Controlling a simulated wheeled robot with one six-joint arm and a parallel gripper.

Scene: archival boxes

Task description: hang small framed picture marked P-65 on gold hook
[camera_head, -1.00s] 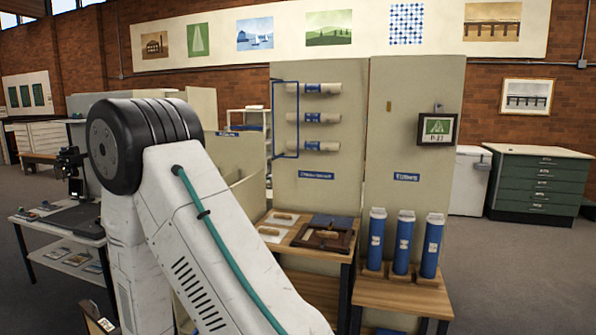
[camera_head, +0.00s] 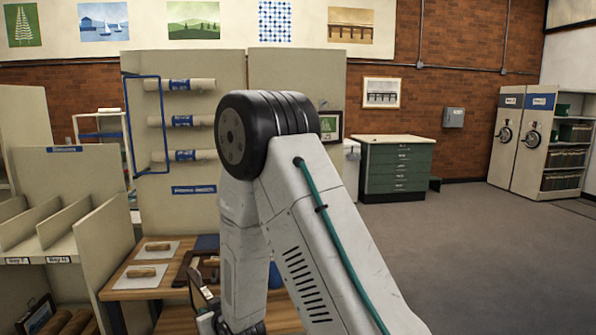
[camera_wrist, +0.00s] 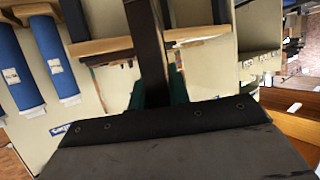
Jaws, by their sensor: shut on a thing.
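My gripper (camera_head: 212,318) is low at the bottom of the head view, partly hidden by my arm. It is shut on a thin, dark brown framed thing (camera_head: 198,287), seen nearly edge-on. No P-65 marking is readable on it. In the wrist view a dark upright bar (camera_wrist: 148,45) stands ahead of a broad dark grey part; I cannot tell whether the bar belongs to the held frame. The gold hook is not visible; my arm covers part of that panel.
A wooden bench (camera_head: 135,290) with pale sheets stands left of my arm. Paper rolls (camera_head: 181,121) hang on the left panel. A green cabinet (camera_head: 398,170) is behind; the floor at right is clear.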

